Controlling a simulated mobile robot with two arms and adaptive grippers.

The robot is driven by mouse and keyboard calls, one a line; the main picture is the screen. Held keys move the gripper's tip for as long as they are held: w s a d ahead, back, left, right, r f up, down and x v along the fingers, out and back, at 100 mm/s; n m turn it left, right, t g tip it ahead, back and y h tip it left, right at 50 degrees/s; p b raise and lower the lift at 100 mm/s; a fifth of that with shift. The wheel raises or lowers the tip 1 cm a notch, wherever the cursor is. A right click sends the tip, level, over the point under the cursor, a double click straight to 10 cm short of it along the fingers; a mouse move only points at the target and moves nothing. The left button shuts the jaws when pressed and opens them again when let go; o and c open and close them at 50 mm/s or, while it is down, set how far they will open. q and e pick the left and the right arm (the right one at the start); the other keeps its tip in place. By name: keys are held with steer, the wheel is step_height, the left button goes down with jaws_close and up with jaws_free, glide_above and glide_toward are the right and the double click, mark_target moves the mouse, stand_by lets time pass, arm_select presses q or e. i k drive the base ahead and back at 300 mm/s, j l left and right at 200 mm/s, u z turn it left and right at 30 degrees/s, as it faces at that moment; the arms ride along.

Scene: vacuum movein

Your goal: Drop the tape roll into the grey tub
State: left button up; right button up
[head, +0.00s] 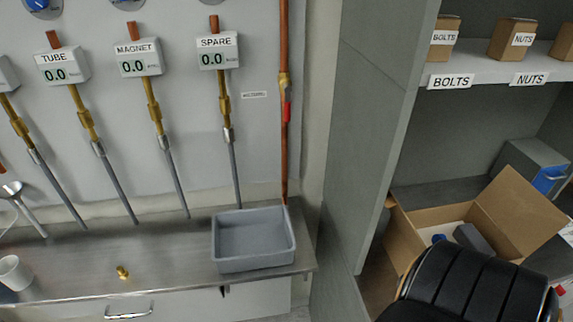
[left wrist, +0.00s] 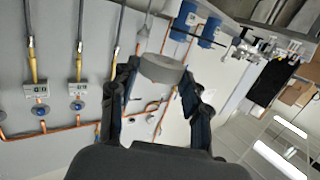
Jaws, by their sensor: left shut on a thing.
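The grey tub (head: 256,263) stands on the right end of the metal bench in the head view. It is open at the top and looks empty. In the left wrist view my left gripper (left wrist: 161,75) is shut on a grey, round tape roll (left wrist: 162,69), held between its two dark fingers. The left gripper does not show in the head view, so its place relative to the tub cannot be told. My right gripper is in neither view.
The bench (head: 172,255) also bears a small brass fitting (head: 122,272) and a white mug (head: 14,272). Pipes hang above it. At right are a shelf (head: 490,70), an open cardboard box (head: 515,215) and a black padded chair-like thing (head: 470,285).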

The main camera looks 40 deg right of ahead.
mark_target(249, 249)
steer(key=k+l+z, duration=0.3)
steer(key=k+l, duration=0.65)
steer(key=i+l, duration=0.1)
steer(key=l, duration=0.25)
steer(key=i+l+z, duration=0.1)
steer(key=l, duration=0.25)
steer(key=i+l, duration=0.1)
steer(key=l, duration=0.2)
steer(key=i+l+z, duration=0.1)
steer(key=l, duration=0.25)
